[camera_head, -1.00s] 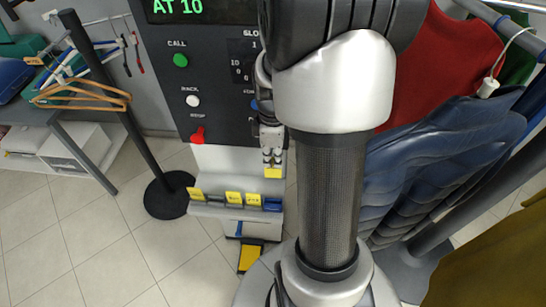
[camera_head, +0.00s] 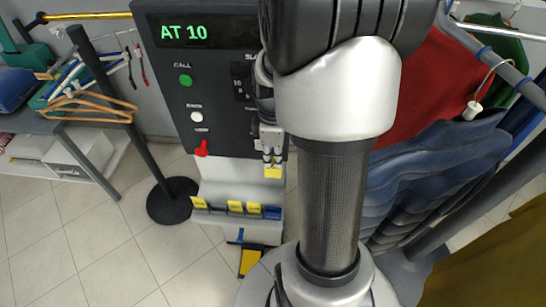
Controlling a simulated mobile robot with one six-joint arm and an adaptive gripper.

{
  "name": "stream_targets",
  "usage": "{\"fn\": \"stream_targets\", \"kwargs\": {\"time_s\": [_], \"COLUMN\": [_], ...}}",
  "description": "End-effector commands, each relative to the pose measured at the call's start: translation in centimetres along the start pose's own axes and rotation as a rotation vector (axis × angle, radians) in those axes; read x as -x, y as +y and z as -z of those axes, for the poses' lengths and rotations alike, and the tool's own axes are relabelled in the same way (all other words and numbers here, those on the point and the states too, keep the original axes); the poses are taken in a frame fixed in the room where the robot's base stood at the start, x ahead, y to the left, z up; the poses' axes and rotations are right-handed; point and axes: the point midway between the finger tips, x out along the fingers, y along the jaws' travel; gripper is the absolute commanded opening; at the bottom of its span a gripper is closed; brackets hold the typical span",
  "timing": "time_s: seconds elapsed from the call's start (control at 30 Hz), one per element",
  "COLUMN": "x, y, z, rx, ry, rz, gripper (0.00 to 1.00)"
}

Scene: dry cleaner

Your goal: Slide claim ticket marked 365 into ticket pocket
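My gripper (camera_head: 272,158) hangs in front of the lower right part of the dark control panel, partly behind my own arm. Its fingers are closed on a small yellow ticket (camera_head: 273,172) that sticks out below the fingertips. I cannot read the number on it. Below is a pale ledge (camera_head: 225,217) with yellow tickets standing in it: one at left (camera_head: 199,203), one in the middle (camera_head: 235,206) and one beside it (camera_head: 254,208). A blue pocket-like piece (camera_head: 272,212) is at the ledge's right end, below the held ticket. The marks on the tickets are too small to read.
A black post stands left. Dark blue garments (camera_head: 430,175) hang right. A yellow and blue item (camera_head: 248,260) lies below the ledge.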

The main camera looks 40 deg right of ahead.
Motion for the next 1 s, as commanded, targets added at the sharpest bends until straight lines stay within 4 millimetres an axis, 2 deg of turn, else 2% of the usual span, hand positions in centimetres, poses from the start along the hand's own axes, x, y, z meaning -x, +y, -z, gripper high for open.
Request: {"fn": "stream_targets", "kwargs": {"time_s": [0.17, 0.43, 0.57, 0.67, 0.77, 0.9, 1.0], "x": [1.0, 0.8, 0.2, -0.9, -2.5, -5.0, -6.2], "y": [0.0, 0.0, -0.1, -0.5, -1.4, -3.3, -4.8], "z": [0.0, 0.1, 1.1, 3.4, 6.8, 12.0, 14.8], "rx": [0.000, -0.001, -0.029, -0.090, -0.190, -0.356, -0.459], "ry": [0.000, 0.000, 0.000, 0.000, -0.002, -0.002, -0.001], "rz": [0.000, 0.000, 0.001, 0.002, 0.003, 0.003, 0.001], "gripper": [0.00, 0.00, 0.00, 0.00, 0.00, 0.00, 0.00]}}
